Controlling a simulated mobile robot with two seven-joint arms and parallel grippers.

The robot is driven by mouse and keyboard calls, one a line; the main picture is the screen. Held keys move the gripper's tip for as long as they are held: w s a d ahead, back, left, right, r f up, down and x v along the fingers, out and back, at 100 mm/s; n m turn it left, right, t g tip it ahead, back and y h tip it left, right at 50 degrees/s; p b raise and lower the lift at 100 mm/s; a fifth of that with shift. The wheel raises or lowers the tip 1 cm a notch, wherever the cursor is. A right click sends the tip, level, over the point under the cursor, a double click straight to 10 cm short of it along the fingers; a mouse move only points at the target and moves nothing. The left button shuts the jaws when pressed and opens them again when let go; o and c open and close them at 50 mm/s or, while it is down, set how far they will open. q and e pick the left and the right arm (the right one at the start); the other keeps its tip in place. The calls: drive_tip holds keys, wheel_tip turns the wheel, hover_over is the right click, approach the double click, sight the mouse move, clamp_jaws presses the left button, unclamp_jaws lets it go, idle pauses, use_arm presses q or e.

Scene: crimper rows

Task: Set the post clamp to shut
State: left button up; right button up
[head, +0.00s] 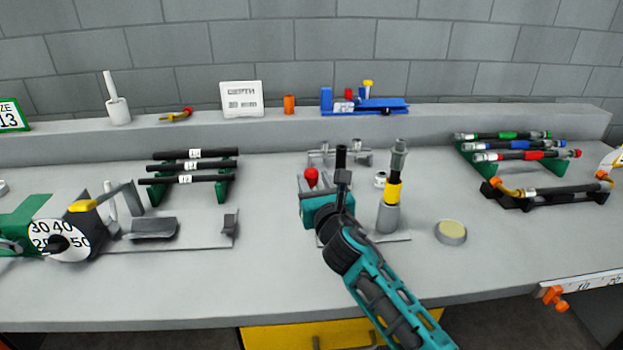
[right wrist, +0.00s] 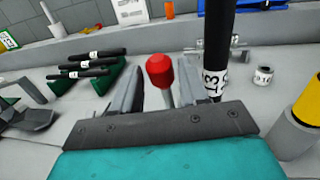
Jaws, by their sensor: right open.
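The post clamp's red-knobbed lever (head: 311,177) stands up at the middle of the bench. In the right wrist view the red knob (right wrist: 160,70) shows between the two fingers. My right gripper (head: 309,188) is open, with one finger on each side of the lever and visible gaps to it. An upright black hose (head: 341,158) with a white label stands just right of the lever; it also shows in the right wrist view (right wrist: 216,50). The clamp's body and jaws are mostly hidden behind my gripper. My left gripper is out of view.
A grey-and-yellow post tool (head: 391,190) stands close right of my gripper. A small labelled cylinder (head: 380,180) stands behind it and a round tin (head: 451,232) lies farther right. A hose rack (head: 217,190) and dial machine (head: 62,240) are left. The front bench strip is clear.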

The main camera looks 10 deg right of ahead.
drive_tip(key=shift+w+a+b, duration=0.2)
drive_tip(key=shift+w+b, duration=0.1)
drive_tip(key=shift+w, duration=1.15)
drive_tip(key=shift+c, duration=0.3)
clamp_jaws()
